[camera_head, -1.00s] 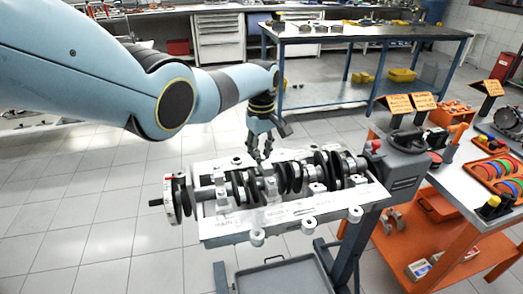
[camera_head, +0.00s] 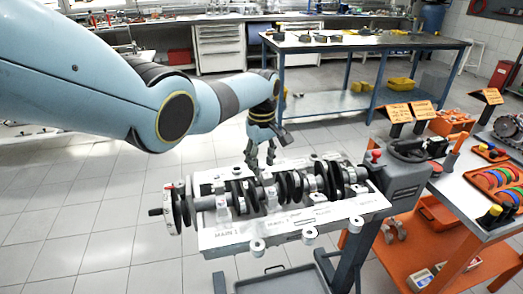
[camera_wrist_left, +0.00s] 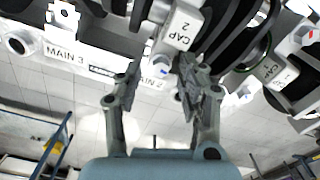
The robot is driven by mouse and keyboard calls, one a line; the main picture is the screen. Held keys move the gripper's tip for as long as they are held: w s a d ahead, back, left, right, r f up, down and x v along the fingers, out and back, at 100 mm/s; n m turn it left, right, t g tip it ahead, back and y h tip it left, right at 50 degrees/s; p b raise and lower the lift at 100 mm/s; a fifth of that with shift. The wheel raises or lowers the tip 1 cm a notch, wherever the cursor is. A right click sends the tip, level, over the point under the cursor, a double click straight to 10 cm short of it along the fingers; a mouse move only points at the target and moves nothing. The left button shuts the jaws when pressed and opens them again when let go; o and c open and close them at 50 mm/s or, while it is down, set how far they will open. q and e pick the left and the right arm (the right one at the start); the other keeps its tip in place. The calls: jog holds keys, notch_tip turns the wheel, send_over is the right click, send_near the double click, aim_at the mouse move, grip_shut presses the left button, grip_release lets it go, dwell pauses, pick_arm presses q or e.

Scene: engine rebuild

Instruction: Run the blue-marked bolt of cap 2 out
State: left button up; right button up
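Cap 2 (camera_wrist_left: 180,30), a pale block lettered CAP 2, sits on the crankshaft (camera_head: 285,188) in the engine block (camera_head: 330,212). Its blue-marked bolt (camera_wrist_left: 162,64) shows below the lettering in the left wrist view, with a small blue spot. My left gripper (camera_wrist_left: 158,68) has its two dark fingers apart, one on each side of the bolt end. I cannot tell whether either finger touches it. In the head view the left gripper (camera_head: 261,167) points down at the far side of the crankshaft. My right gripper is not in view.
Cap 1 (camera_wrist_left: 270,72) is beside cap 2, with dark crank webs between. The engine block rests on a grey stand (camera_head: 395,185). An orange cart (camera_head: 470,240) with trays stands at the right. A blue bench (camera_head: 360,42) is behind, with clear floor between.

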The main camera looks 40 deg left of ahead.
aim_at(261, 166)
pick_arm(q)
notch_tip(261, 166, up, 12)
jog(key=shift+f, duration=0.25)
dwell(0.5)
